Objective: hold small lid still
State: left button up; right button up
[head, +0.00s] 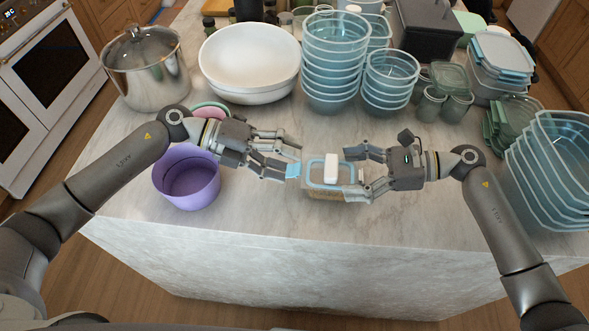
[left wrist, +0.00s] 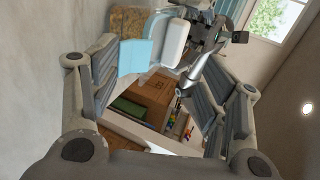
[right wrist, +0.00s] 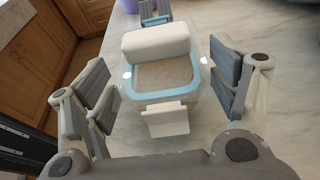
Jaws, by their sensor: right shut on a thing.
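A small clear container (head: 322,193) with grainy tan contents stands near the island's front edge. Its small lid (head: 318,172) has a blue rim, an upright white flap (head: 331,168) and a light blue flap (head: 293,171) on the left. In the right wrist view the lid (right wrist: 163,76) lies between the fingers. My right gripper (head: 367,171) is closed around the container and lid from the right; the exact contact is partly hidden. My left gripper (head: 287,158) is open left of the container, one finger close to the blue flap; whether they touch is unclear.
A purple bowl (head: 187,185) sits below my left forearm. Behind stand a steel pot (head: 148,72), white bowls (head: 250,60) and stacked clear tubs (head: 333,65). More blue tubs (head: 560,165) stand at the right. The counter's front strip (head: 260,218) is clear.

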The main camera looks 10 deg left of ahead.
pick_arm(q)
jog(key=shift+r, duration=0.65)
pick_arm(e)
jog(key=shift+f, duration=0.3)
pick_arm(q)
jog(key=shift+a+r, duration=0.2)
jog(key=shift+a, duration=1.05)
jog(key=shift+a+r, duration=0.15)
jog(key=shift+a, duration=1.1)
pick_arm(e)
jog(key=o, duration=1.7)
jog(key=shift+c, duration=0.2)
pick_arm(q)
jog(key=shift+w, duration=0.15)
pick_arm(e)
jog(key=shift+w+r, duration=0.1)
jog(key=shift+r, duration=0.1)
